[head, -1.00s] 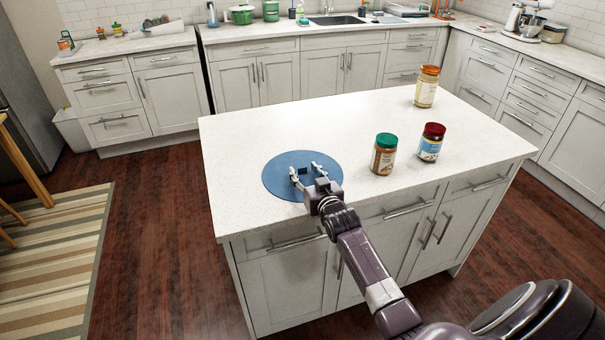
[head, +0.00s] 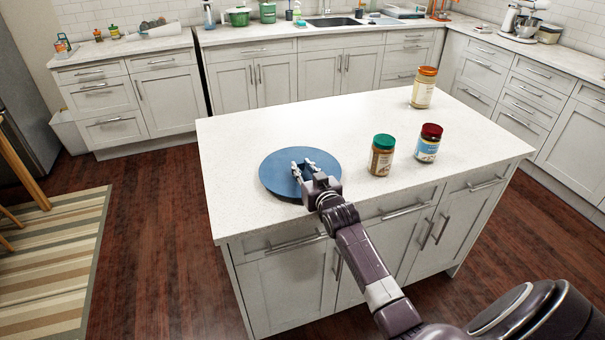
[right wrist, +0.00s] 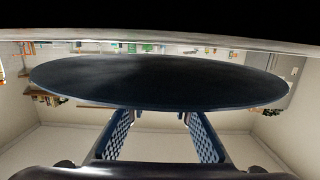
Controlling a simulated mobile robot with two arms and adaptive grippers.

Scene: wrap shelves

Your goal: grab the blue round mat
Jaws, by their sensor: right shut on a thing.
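The blue round mat (head: 279,172) is near the front left of the white-topped island (head: 330,120). Its near edge shows a dark rim and shadow, so it looks slightly raised off the top. My right gripper (head: 303,165) reaches over the mat from the lower right and is shut on its near right part. In the right wrist view the mat (right wrist: 160,78) is a dark, edge-on oval at the ends of the two gripper fingers (right wrist: 157,114). The exact contact is hard to see. My left gripper is not in view.
Right of the mat stand a green-lidded jar (head: 381,158) and a dark-red-lidded jar (head: 427,148). An orange-lidded jar (head: 423,92) stands farther back. The island's middle and back left are clear. Counters with a sink (head: 338,21) run along the back wall.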

